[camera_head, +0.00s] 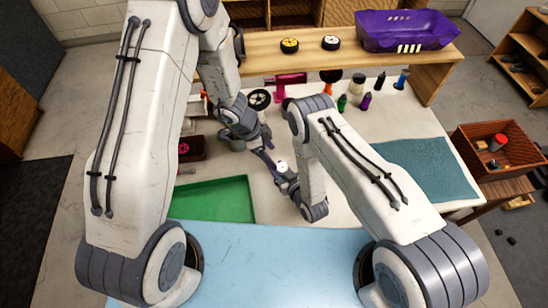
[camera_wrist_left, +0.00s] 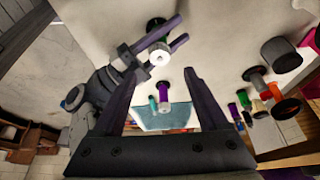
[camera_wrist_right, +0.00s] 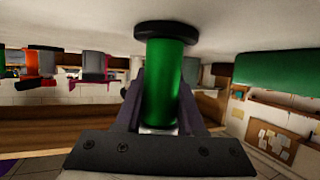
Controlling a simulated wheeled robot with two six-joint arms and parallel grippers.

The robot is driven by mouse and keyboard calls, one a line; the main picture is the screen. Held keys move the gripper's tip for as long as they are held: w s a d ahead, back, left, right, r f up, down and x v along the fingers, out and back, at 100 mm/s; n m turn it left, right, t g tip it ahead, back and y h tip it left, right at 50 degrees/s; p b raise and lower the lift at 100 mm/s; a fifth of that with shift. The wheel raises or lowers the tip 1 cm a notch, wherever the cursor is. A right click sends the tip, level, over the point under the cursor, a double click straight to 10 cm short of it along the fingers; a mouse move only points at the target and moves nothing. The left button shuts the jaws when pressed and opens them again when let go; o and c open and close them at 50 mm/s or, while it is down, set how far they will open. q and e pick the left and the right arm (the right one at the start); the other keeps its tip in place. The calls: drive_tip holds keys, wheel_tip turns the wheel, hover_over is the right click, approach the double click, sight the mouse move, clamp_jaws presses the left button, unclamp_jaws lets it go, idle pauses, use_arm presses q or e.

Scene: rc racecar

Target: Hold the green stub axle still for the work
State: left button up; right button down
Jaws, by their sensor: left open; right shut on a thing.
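The green stub axle (camera_wrist_right: 163,85) is a green cylinder with a black disc at one end and a pale opposite end. My right gripper (camera_wrist_right: 163,102) is shut on it, one finger on each side. In the left wrist view its white end (camera_wrist_left: 160,56) faces the camera between the right fingers, and most of the green body is hidden. In the head view only its white end (camera_head: 282,166) shows, low over the table. I cannot tell whether the disc touches the table. My left gripper (camera_head: 268,162) is open, empty and close beside it; its spread fingers show in the left wrist view (camera_wrist_left: 165,78).
A green tray (camera_head: 215,202) lies left of the grippers. Several coloured parts, including a purple one (camera_head: 366,101), stand behind on the white table. A teal mat (camera_head: 430,167) lies right. A wooden shelf (camera_head: 270,58) holds wheels and a purple car body (camera_head: 405,28).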

sight(282, 167)
use_arm(q)
drive_tip(key=shift+a+r, duration=0.15)
drive_tip(key=shift+r, duration=0.05)
wheel_tip(282, 167, up, 3)
drive_tip(key=w+m+g, duration=0.2)
drive_tip(key=w+m, duration=0.1)
drive_tip(key=m, duration=0.3)
drive_tip(key=x, duration=0.7)
drive_tip(key=s+a+x, duration=0.1)
drive_tip(key=x, duration=0.3)
drive_tip(key=shift+f, duration=0.2)
clamp_jaws()
